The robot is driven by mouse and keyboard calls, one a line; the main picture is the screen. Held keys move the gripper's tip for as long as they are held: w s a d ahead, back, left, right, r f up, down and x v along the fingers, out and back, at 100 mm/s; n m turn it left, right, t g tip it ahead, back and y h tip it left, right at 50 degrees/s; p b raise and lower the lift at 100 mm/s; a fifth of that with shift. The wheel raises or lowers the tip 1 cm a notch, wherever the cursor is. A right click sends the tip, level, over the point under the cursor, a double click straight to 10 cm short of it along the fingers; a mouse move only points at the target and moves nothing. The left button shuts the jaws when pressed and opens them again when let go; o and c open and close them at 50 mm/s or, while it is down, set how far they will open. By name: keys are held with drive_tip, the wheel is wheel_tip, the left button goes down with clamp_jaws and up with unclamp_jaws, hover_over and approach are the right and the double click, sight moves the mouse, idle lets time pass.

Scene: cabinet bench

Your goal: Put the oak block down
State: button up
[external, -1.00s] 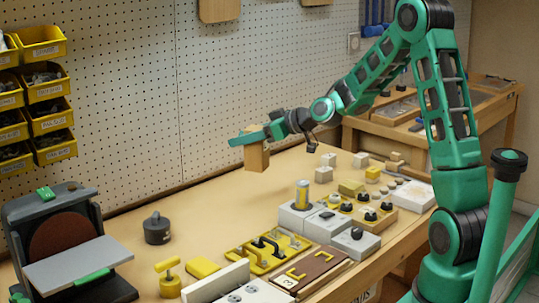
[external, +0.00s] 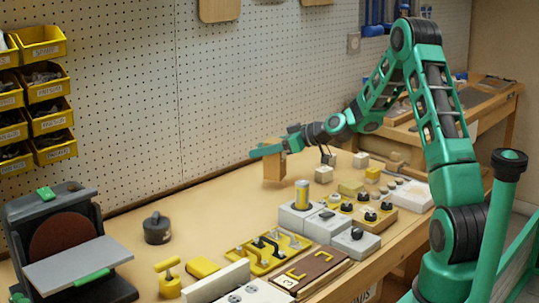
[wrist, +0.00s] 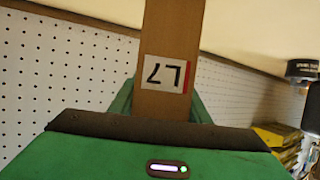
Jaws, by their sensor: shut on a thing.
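The oak block (external: 274,168) is a tan upright wooden block near the back of the bench, left of the small pale blocks. My gripper (external: 268,149) is shut on its upper part, with the green fingers pointing left. The block's lower end is at or just above the bench top (external: 215,200); I cannot tell whether it touches. In the wrist view the block (wrist: 172,40) stands between the green fingers and carries a white label with black characters and a red edge.
Grey fixtures (external: 318,222) and a yellow handle tray (external: 262,255) are nearer the front. A dark round weight (external: 157,230) and a sander (external: 62,240) are at left.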

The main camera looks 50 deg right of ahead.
drive_tip(key=shift+f, duration=1.55)
drive_tip(key=o, duration=1.2)
drive_tip(key=shift+f, duration=0.15)
drive_tip(key=shift+o, duration=0.2)
